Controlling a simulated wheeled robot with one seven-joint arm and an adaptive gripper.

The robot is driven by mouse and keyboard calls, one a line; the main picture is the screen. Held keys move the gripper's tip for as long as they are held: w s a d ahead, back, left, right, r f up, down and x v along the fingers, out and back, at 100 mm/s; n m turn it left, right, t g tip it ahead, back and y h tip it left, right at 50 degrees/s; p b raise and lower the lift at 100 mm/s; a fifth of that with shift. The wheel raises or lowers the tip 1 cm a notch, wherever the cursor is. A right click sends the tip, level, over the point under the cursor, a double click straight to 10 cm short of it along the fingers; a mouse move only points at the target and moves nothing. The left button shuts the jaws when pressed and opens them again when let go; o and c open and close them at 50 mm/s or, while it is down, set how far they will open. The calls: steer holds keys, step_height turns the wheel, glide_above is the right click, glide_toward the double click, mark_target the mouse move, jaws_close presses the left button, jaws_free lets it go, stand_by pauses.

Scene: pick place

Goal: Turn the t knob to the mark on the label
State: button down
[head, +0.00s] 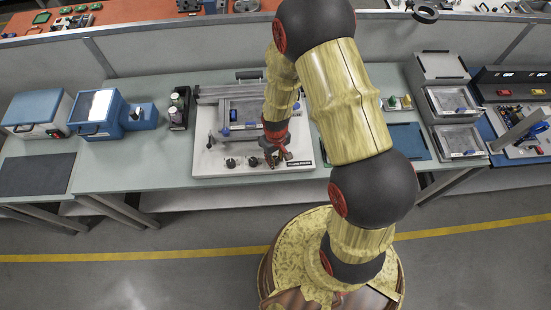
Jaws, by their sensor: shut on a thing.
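My gripper (279,158) is lowered at the front edge of a pale panel (207,160) on the workbench. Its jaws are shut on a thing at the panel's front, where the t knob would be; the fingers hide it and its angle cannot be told. Two small dark knobs (231,163) stand on the panel just left of my gripper. A dark label with pale lettering (300,164) lies just right of my gripper. The mark on it is too small to make out.
A grey fixture with a tray (240,110) stands on the panel behind my gripper. Blue boxes (95,112) and a dark bottle holder (179,107) stand left. A blue mat (408,141) and stacked grey trays (455,105) are right.

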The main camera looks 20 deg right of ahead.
mark_target(276, 159)
stand_by(0.3)
steer(key=c, duration=1.5)
jaws_free()
step_height(276, 159, up, 12)
